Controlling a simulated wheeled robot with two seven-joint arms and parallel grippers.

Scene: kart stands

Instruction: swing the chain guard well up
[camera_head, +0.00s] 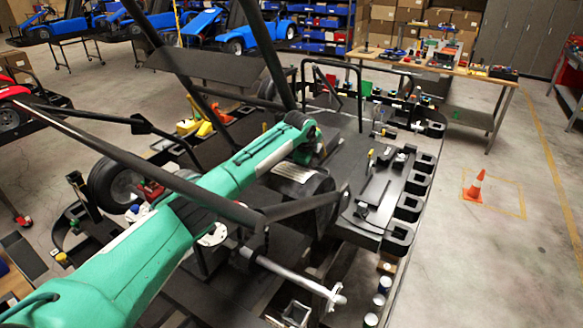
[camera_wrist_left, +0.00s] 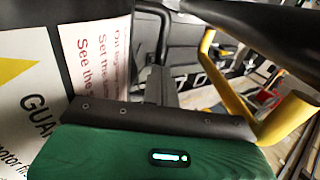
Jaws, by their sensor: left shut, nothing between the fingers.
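A dark cover that looks like the chain guard (camera_head: 313,198) sits mid-kart, just below my left forearm, with a pale label on top. In the left wrist view, a label plate (camera_wrist_left: 30,105) reading "GUA…" and "motor" stands close at the left, beside a white card with red print (camera_wrist_left: 95,50). My left gripper (camera_wrist_left: 163,85) is shut and empty, its dark fingers pointing away beyond the green wrist. In the head view the green left arm reaches over the kart and its fingertips are hidden. Whether they touch the guard cannot be told. My right gripper is out of view.
Dark frame tubes (camera_head: 150,165) cross in front of and around the left arm. A yellow bar (camera_wrist_left: 285,120) stands close at the right in the wrist view. A workbench (camera_head: 440,68) stands behind. Open floor with an orange cone (camera_head: 474,188) lies to the right.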

